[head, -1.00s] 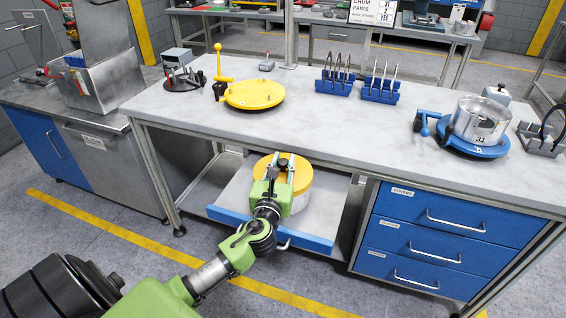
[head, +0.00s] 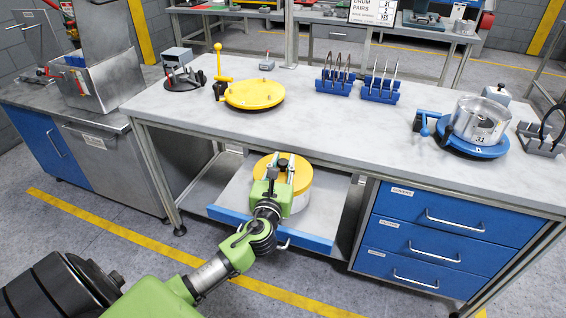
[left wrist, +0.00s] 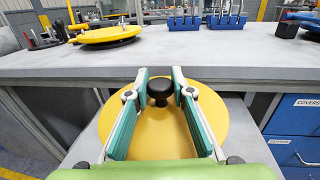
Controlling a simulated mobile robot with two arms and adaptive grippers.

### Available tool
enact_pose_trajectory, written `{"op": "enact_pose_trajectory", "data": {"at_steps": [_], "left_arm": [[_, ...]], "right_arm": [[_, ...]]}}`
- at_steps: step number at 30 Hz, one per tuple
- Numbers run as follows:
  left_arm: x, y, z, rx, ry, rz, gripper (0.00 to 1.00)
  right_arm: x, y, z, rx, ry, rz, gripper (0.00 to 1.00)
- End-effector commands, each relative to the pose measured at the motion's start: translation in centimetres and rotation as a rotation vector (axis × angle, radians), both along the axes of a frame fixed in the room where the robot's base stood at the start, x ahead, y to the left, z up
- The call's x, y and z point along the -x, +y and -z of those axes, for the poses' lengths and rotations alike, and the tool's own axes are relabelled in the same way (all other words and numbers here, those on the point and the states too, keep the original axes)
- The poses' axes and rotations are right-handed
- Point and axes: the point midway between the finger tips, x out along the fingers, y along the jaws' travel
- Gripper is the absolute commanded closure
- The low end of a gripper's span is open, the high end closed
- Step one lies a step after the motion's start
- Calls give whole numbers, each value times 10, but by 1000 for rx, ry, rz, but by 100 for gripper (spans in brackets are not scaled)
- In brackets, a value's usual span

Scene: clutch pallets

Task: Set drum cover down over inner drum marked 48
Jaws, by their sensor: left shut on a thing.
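The drum cover (head: 302,193) has a yellow top and a pale metallic side. It is at the lower shelf under the bench, behind a blue front rail. In the left wrist view its yellow top (left wrist: 160,140) has a black knob (left wrist: 160,90) in the middle. My left gripper (head: 273,176) is over the cover, its fingers (left wrist: 160,86) on either side of the knob, shut on it. A metal drum (head: 480,122) marked 31 stands on a blue round plate at the bench's right. No drum marked 48 can be made out. My right gripper is not in view.
A yellow round plate (head: 254,94) with an upright yellow lever is on the bench top (head: 340,130). Blue racks (head: 335,87) stand at its back. The bench edge overhangs the shelf; blue drawers (head: 455,220) stand right of it. The bench middle is clear.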

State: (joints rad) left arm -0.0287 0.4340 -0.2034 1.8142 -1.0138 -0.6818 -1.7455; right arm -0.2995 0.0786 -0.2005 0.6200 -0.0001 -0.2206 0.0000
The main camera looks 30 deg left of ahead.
Motion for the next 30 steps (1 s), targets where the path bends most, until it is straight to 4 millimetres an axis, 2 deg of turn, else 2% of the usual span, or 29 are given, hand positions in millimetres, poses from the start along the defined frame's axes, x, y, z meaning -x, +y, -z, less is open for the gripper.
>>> {"op": "enact_pose_trajectory", "data": {"at_steps": [29,30], "left_arm": [[0,0,5,0,-1,0,100],[0,0,5,0,-1,0,73]], "right_arm": [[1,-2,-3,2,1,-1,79],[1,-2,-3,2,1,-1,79]]}}
